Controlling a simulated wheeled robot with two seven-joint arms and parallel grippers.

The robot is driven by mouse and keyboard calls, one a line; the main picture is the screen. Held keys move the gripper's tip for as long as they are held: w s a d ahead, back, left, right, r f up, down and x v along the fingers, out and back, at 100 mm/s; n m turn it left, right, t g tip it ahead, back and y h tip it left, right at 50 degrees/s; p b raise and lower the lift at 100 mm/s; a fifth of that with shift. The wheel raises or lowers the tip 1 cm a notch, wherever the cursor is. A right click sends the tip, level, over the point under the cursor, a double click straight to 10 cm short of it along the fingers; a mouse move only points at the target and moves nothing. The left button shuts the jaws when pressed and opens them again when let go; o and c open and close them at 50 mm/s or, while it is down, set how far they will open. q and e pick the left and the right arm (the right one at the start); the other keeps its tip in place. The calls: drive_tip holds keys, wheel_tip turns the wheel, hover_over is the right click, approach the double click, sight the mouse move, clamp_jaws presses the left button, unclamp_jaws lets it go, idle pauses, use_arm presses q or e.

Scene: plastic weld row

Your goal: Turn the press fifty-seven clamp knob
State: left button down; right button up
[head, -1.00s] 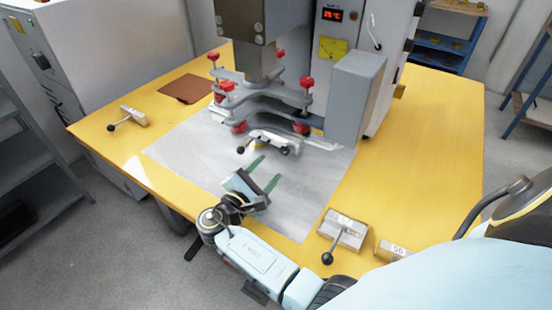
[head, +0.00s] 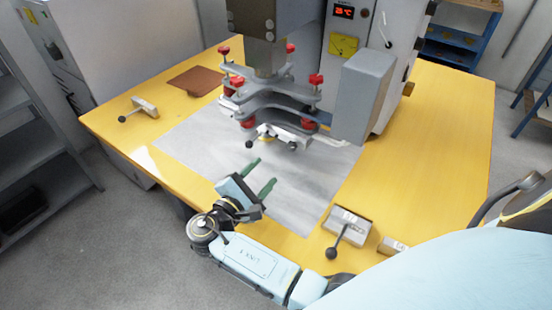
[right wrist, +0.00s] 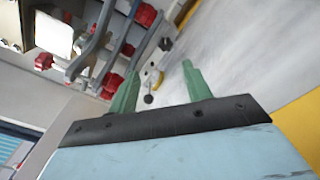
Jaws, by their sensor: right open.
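A pale clamp fitting (head: 285,134) sits under the press's red-knobbed plates. A dark ball knob (head: 249,144) is at its left end, and a dark ball also shows in the right wrist view (right wrist: 148,99). My right gripper (head: 260,177) has two green fingers, apart and empty, over the grey mat in front of the clamp. I cannot read a press number here. My left gripper is not in view.
Lever blocks with ball knobs stand at the table's left (head: 145,106) and front right (head: 347,226). A small labelled block (head: 393,246) is beside the latter. A grey box (head: 364,95) stands right of the press plates. The grey mat (head: 195,145) is otherwise clear.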

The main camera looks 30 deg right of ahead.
sight(291, 148)
drive_tip(key=s+d+r+n+t+y+p, duration=0.2)
drive_tip(key=s+r+n+y+p, duration=0.15)
drive_tip(key=p, duration=0.25)
drive_tip(key=shift+m+y, duration=0.25)
drive_tip(key=shift+y, duration=0.2)
drive_tip(key=b+x, duration=0.1)
drive_tip(key=x, duration=0.3)
drive_tip(key=b+x, duration=0.1)
drive_tip(key=x, duration=0.4)
drive_tip(key=b+x, duration=0.1)
drive_tip(key=x, duration=0.3)
drive_tip(key=shift+f, duration=0.45)
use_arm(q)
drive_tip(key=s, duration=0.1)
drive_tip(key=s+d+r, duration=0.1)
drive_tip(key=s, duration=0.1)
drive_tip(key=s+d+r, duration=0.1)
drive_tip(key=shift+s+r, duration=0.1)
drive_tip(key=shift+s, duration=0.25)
use_arm(e)
drive_tip(key=c, duration=1)
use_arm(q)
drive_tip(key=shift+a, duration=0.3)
use_arm(e)
drive_tip(key=shift+o, duration=0.2)
